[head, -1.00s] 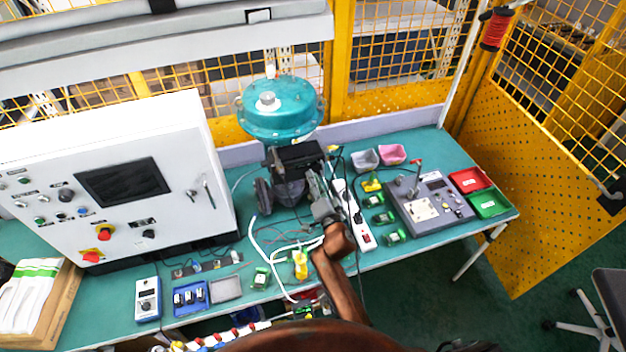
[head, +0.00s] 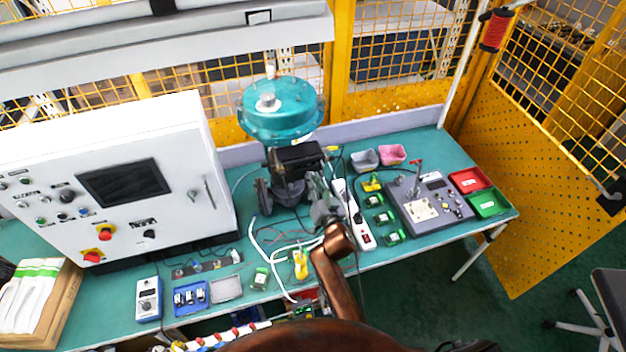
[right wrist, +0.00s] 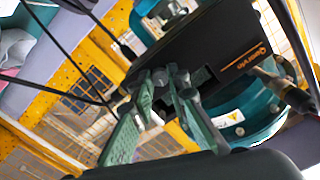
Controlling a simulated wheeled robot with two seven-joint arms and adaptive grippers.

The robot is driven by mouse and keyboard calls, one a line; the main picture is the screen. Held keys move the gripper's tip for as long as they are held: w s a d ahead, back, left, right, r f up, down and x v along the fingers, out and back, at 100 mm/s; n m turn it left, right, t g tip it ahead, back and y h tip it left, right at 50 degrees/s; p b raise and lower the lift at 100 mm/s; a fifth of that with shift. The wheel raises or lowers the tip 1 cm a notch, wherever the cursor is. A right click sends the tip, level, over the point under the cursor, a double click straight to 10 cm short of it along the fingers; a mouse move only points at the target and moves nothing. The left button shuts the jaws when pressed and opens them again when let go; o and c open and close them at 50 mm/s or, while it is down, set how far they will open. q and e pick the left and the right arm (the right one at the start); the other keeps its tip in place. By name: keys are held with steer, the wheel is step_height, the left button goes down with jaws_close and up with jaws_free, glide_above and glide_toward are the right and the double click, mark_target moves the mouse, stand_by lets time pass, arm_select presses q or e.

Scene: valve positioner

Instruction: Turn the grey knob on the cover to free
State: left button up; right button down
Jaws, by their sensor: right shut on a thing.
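The positioner is a black box on the valve, below the teal actuator (head: 283,108). Its black cover (head: 298,157) carries a "Quarvio" label in the right wrist view (right wrist: 225,50). The grey knob (right wrist: 160,77) stands out from the cover between the fingertips of my right gripper (right wrist: 167,82). The two green fingers are shut on the knob, one on each side. In the head view my right gripper (head: 318,192) reaches up to the cover from the front and hides the knob. The knob's marking is not readable. My left gripper is not in view.
A white control cabinet (head: 115,180) stands left of the valve. A white power strip (head: 353,215) lies just right of my right gripper. Loose cables and a yellow tool (head: 300,264) lie in front. A grey test panel (head: 428,203) and red and green trays (head: 488,203) are further right.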

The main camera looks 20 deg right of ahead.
steer(key=n, duration=1.2)
stand_by(0.5)
steer(key=c, duration=1.9)
jaws_free()
steer(key=shift+s, duration=4)
